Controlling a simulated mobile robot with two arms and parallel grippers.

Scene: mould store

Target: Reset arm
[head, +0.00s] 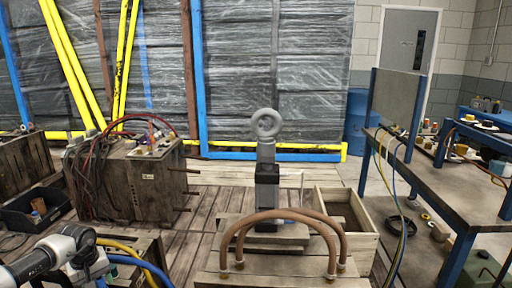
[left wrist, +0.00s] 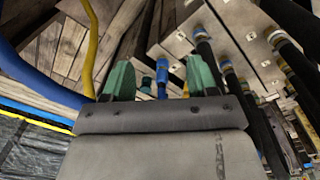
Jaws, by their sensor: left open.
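My left arm (head: 62,255) comes in at the lower left corner of the head view, bent, with grey and black links beside yellow and blue hoses. Its fingertips cannot be made out there. In the left wrist view my left gripper (left wrist: 160,82) has two green fingers standing wide apart, with nothing held between them. Beyond the fingers are wooden boards and a blue-banded fitting (left wrist: 162,72). My right gripper is not in view.
A wooden crate-like block (head: 125,188) with cables stands near the left arm. A grey ring on a post (head: 265,130) stands mid-scene behind two brown arched hoses (head: 283,215). An open wooden box (head: 345,213) is right of it. A workbench (head: 440,185) stands at right.

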